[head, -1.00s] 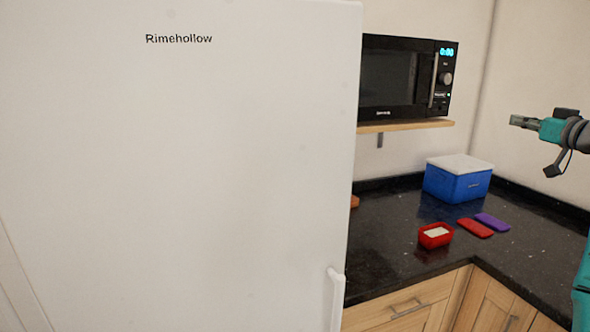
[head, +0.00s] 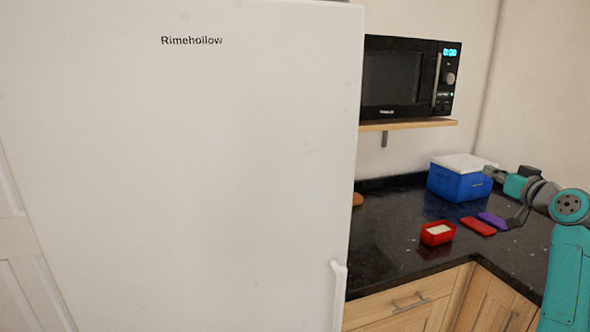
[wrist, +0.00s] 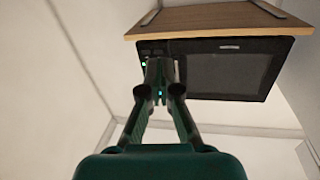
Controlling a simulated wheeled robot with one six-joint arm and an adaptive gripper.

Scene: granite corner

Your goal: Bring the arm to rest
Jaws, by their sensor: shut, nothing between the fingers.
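My gripper (head: 492,174) is at the right of the head view, in front of the blue box's right side and above the counter. My teal arm comes up from the lower right behind it. In the wrist view my gripper (wrist: 160,70) is shut and empty, with its fingertips together against the view of the microwave (wrist: 225,68), which appears upside down under its shelf.
A white fridge (head: 190,180) fills the left. The microwave (head: 410,78) stands on a wooden shelf (head: 410,126). On the black counter (head: 385,240) are a blue box with a white lid (head: 458,183), a red container (head: 437,233), a red slab (head: 478,226) and a purple slab (head: 492,220).

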